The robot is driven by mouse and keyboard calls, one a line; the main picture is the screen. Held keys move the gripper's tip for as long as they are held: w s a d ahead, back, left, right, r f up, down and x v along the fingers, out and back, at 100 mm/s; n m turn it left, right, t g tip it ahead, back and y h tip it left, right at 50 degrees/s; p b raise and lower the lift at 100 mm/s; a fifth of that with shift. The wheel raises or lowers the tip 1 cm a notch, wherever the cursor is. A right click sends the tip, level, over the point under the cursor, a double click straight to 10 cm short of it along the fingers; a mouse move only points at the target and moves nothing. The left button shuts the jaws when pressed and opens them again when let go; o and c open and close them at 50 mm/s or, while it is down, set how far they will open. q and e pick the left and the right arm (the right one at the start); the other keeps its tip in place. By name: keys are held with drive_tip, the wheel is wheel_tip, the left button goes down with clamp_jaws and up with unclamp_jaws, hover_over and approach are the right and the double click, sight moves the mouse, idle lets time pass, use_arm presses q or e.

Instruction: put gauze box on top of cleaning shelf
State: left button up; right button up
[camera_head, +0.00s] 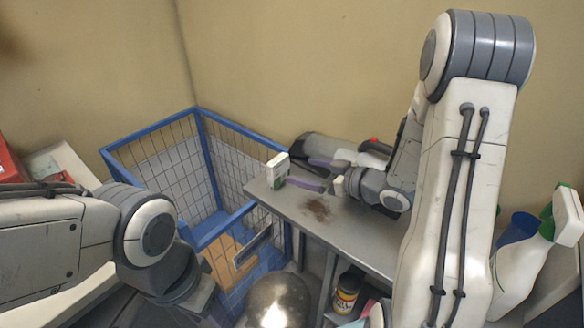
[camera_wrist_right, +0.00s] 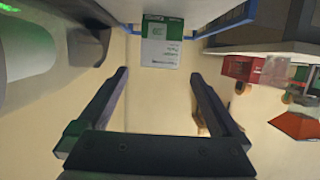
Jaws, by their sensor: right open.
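The gauze box (camera_head: 278,170), small and white with green, stands upright on the grey shelf top (camera_head: 345,232) near its left corner. My right gripper (camera_head: 307,173) reaches in from the right, low over the top, with its fingers toward the box. In the right wrist view the gauze box (camera_wrist_right: 161,45) appears upside down, beyond the tips of my right gripper (camera_wrist_right: 158,76), which is open with nothing between its fingers. My left arm shows at the left in the head view, but its gripper fingers are not visible.
A blue wire cage (camera_head: 222,124) stands left of the shelf, with brown boxes (camera_head: 222,258) low inside. A dark rounded object (camera_head: 312,147) lies behind the gripper. A brown stain (camera_head: 318,208) marks the top. A yellow-labelled bottle (camera_head: 346,292) stands below; a spray bottle (camera_head: 525,262) is at right.

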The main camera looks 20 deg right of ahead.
drive_tip(key=a+g+h, duration=0.2)
drive_tip(key=a+h, duration=0.1)
drive_tip(key=h, duration=0.1)
drive_tip(key=shift+a+f, duration=0.1)
drive_tip(key=shift+a, duration=0.3)
drive_tip(key=s+a+g+h, duration=0.1)
drive_tip(key=s+a+g, duration=0.2)
drive_tip(key=s, duration=0.6)
drive_tip(key=s+a+r+g+h, duration=0.1)
drive_tip(key=s+a+g, duration=0.2)
drive_tip(key=s, duration=0.6)
drive_tip(key=s+a+r+g+h, duration=0.1)
drive_tip(key=s+a+g, duration=0.3)
drive_tip(key=s, duration=0.6)
drive_tip(key=a, duration=0.2)
drive_tip(key=shift+a+n, duration=0.35)
drive_tip(key=shift+n, duration=0.05)
